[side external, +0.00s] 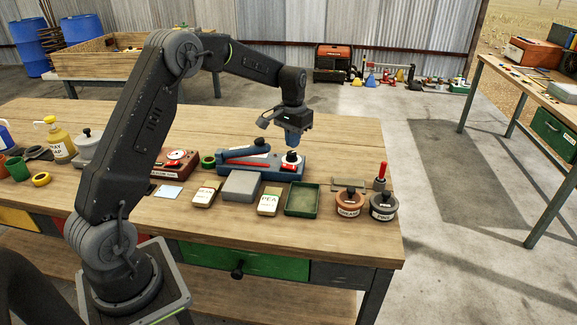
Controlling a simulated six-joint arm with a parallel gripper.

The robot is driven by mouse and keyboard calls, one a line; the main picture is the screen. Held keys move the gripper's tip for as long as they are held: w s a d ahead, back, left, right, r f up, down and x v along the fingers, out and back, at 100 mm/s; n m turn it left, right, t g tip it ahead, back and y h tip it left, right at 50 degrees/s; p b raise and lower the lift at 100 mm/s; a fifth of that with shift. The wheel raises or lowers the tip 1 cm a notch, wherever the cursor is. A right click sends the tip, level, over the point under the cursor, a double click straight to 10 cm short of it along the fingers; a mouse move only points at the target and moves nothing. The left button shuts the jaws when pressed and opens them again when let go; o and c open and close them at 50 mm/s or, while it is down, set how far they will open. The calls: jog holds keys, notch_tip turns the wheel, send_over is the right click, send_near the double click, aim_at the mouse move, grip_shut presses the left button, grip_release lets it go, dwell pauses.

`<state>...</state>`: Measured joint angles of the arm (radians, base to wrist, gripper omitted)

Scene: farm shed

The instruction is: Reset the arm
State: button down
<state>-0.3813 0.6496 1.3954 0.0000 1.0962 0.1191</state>
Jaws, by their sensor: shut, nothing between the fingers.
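My black arm rises at the left of the view and bends over the wooden workbench (345,235). The gripper is shut, with nothing held. Its fingertips are small here, and I cannot tell the exact gap to the device.
In front of the device lie a grey block (241,185), two labelled packets (269,203) and a green tray (302,199). Two lidded pots (349,202) and a red-handled tool (380,177) stand at the right. A soap bottle (58,140) stands left. Bare wood lies behind.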

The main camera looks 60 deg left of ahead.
jog(key=s+d+r+m+t, duration=0.1)
jog(key=s+d+r+t, duration=0.2)
jog(key=s+d+r, duration=0.9)
jog(key=s+d+m+t, duration=0.1)
jog(key=s+d, duration=0.2)
jog(key=s, duration=0.5)
jog(key=s+d+m+t, duration=0.1)
jog(key=s+d, duration=0.3)
jog(key=s, duration=0.5)
jog(key=shift+d+r+t, duration=0.25)
jog(key=shift+r+t, duration=0.05)
jog(key=shift+r, duration=0.05)
